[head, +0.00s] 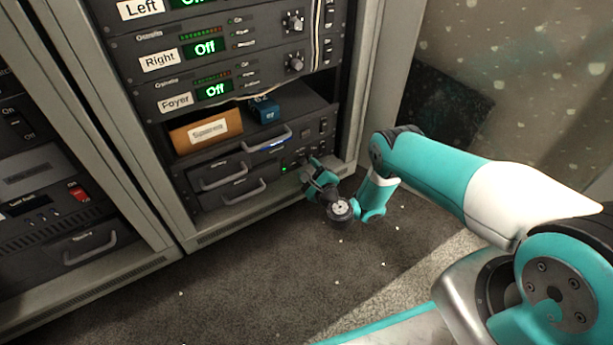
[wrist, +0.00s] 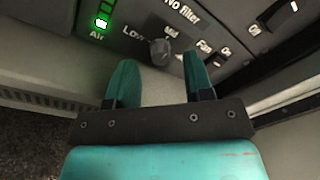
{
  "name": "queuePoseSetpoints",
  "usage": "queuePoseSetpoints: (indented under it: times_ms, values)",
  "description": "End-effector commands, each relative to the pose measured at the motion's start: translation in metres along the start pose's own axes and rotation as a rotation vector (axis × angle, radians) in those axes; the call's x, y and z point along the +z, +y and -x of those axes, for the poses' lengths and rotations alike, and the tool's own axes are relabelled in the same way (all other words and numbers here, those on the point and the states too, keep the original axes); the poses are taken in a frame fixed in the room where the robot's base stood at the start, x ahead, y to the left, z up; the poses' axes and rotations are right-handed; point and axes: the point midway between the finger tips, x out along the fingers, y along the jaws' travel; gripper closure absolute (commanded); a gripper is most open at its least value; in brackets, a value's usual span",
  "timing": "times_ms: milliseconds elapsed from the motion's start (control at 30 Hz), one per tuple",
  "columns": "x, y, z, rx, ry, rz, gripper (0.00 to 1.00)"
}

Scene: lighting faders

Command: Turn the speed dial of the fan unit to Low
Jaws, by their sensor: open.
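The fan unit (head: 292,163) is at the bottom right of the open rack, low near the floor. In the wrist view its speed dial (wrist: 160,51) is a small dark knob below a "Mid" label, with "Low" to its left and a partly readable label to its right. I cannot tell which way the dial's pointer faces. My gripper (wrist: 160,72) is open, its two teal fingers on either side of and just below the dial in the picture, with nothing between them. In the head view my gripper (head: 312,172) is at the unit's front, where it hides the dial.
A lit green indicator marked "Air" (wrist: 101,23) is left of the dial. A dark switch (wrist: 218,60) marked "On" is close to the right finger. Drawers with handles (head: 225,175) are left of the unit. The rack's side post (head: 360,110) stands to the right.

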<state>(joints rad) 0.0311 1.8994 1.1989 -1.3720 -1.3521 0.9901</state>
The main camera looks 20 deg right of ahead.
Motion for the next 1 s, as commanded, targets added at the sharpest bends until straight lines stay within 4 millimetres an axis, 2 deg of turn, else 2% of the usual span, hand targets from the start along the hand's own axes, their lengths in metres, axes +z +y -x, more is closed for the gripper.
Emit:
queuePoseSetpoints:
  times_ms: [33,300,733,767,933,967,1000]
  values:
    - [-0.005,0.005,-0.004,-0.001,-0.002,0.001,0.53]
    - [-0.002,0.003,-0.016,0.000,-0.002,-0.001,0.53]
    - [0.002,0.000,-0.018,0.001,-0.001,-0.001,0.53]
    - [0.001,0.000,-0.018,0.001,-0.001,0.000,0.55]
    - [0.001,0.000,-0.018,0.001,-0.001,0.000,0.94]
    - [0.001,0.000,-0.018,0.001,-0.001,0.000,1.00]
    - [0.001,0.000,-0.018,0.001,-0.001,0.000,1.00]
